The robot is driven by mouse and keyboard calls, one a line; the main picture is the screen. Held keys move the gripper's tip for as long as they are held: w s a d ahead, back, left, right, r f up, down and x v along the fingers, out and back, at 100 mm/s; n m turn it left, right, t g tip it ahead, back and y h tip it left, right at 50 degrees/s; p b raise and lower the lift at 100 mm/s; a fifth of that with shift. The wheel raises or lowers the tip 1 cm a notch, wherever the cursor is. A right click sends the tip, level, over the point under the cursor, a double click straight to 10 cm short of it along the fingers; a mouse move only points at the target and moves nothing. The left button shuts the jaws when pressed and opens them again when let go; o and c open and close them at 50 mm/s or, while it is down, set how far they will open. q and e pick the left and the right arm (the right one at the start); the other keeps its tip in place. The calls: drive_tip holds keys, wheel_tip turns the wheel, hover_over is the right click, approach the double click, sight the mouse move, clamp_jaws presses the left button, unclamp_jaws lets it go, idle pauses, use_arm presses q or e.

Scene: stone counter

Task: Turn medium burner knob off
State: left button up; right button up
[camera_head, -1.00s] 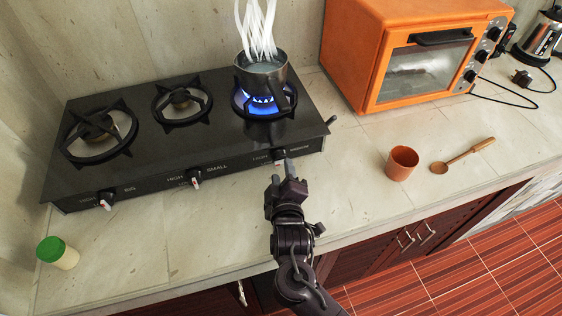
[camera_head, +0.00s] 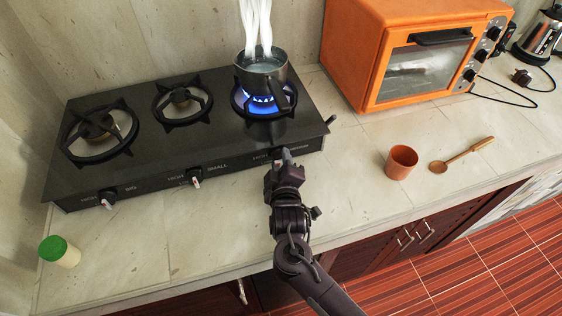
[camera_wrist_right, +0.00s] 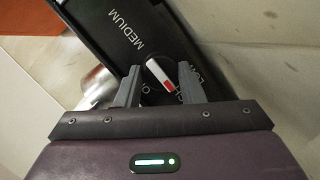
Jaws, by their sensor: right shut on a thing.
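The black stove (camera_head: 235,145) stands on the counter, with BIG, SMALL and MEDIUM burners from left to right. The medium burner, at the right, has a blue flame (camera_head: 262,99) under a steaming pot (camera_head: 262,75). My right gripper (camera_head: 281,154) is at the stove's front face and hides most of the medium knob there. In the right wrist view, the medium knob (camera_wrist_right: 161,74), with its white and red pointer, sits between the two grey fingers, beside the MEDIUM label. The right gripper is shut on this knob. My left gripper is out of view.
The big knob (camera_head: 107,199) and small knob (camera_head: 196,182) are on the same front panel. An orange oven (camera_head: 350,55), an orange cup (camera_head: 401,162) and a wooden spoon (camera_head: 463,156) are to the right. A green-lidded jar (camera_head: 59,251) is at the left.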

drive_tip(key=m+g+y+p, duration=0.1)
drive_tip(key=m+p, duration=0.1)
drive_tip(key=shift+d+r+m, duration=0.1)
drive_tip(key=shift+d+m, duration=0.05)
drive_tip(key=shift+m, duration=0.25)
drive_tip(key=m+y+p, duration=0.1)
drive_tip(key=m, duration=0.1)
drive_tip(key=shift+m+g, duration=0.3)
drive_tip(key=shift+m, duration=0.1)
drive_tip(key=m+y, duration=0.1)
drive_tip(key=m, duration=0.1)
drive_tip(key=m+y+p, duration=0.1)
drive_tip(key=shift+d+m+g+y, duration=0.2)
drive_tip(key=shift+m+g+y, duration=0.1)
drive_tip(key=shift+m, duration=0.1)
drive_tip(key=shift+w+d+f+m+y, duration=0.1)
drive_tip(key=shift+m+y, duration=0.4)
drive_tip(key=shift+m, duration=0.5)
drive_tip(key=shift+f+m+y, duration=0.1)
drive_tip(key=shift+m+y, duration=0.4)
drive_tip(key=shift+m, duration=0.5)
drive_tip(key=o, duration=0.7)
